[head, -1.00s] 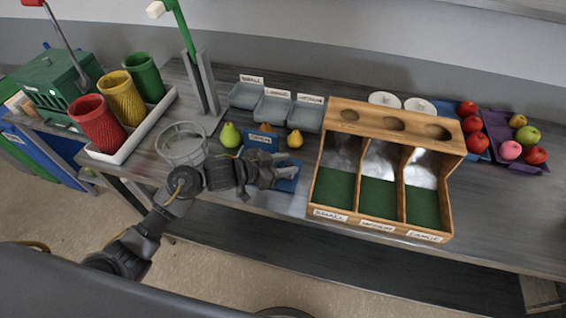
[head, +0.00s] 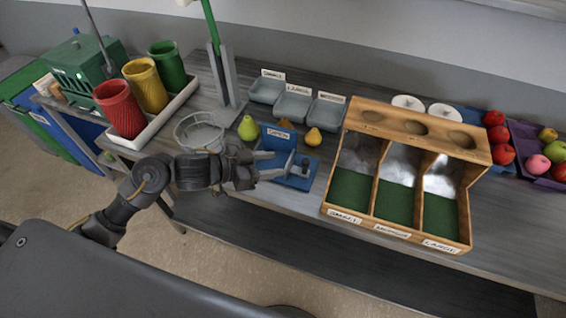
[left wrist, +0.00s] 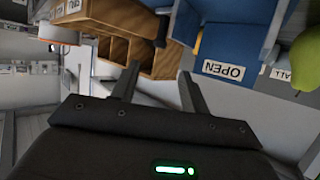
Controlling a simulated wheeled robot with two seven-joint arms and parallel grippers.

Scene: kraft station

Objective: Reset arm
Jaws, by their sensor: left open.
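My left gripper (head: 268,166) is in front of the blue stand (head: 291,181) near the front edge of the table. Its two fingers are apart with nothing between them; they also show open in the left wrist view (left wrist: 158,85). The blue stand has a white label and a small grey part on it. In the left wrist view the blue piece (left wrist: 232,40) carries a label reading OPEN. My right gripper is in neither view.
A wooden three-slot sorter (head: 345,220) stands right of the blue stand. A wire basket (head: 199,133), a green pear (head: 247,128) and a yellow pear (head: 313,137) are close by. Grey trays (head: 291,106) stand behind. Red, yellow and green cups (head: 146,86) are at left.

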